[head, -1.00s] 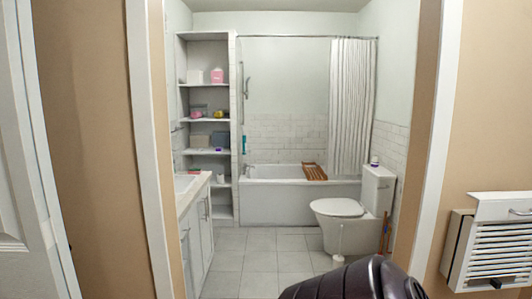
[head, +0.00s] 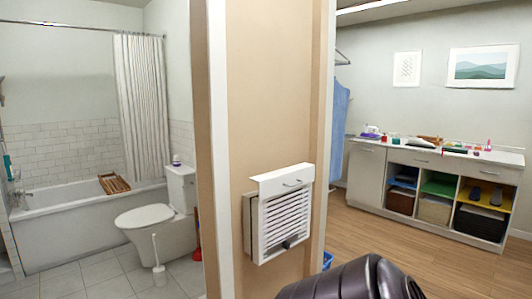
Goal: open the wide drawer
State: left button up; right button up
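A long low cabinet (head: 366,177) stands against the far wall of the room on the right. Shut drawer fronts with handles run under its top: a wide one (head: 414,159) in the middle and another (head: 489,171) at the right. I cannot tell for sure which drawer the task means. A small white wall unit (head: 284,185) with a handled front and slats hangs on the near wall strip; its front looks shut. Neither gripper shows; only a dark part of my arm shows at the bottom.
Open compartments (head: 436,185) under the drawers hold boxes and folded cloths. Small items (head: 430,140) stand on the cabinet top. The wall strip (head: 268,110) separates the bathroom with its toilet (head: 147,217) from this room. The wooden floor (head: 400,255) before the cabinet looks clear.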

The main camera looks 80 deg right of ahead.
aim_at(447, 164)
jog(key=z, duration=3.7)
jog(key=i+u, duration=0.2)
jog(key=i, duration=5.35)
jog(key=l, duration=0.1)
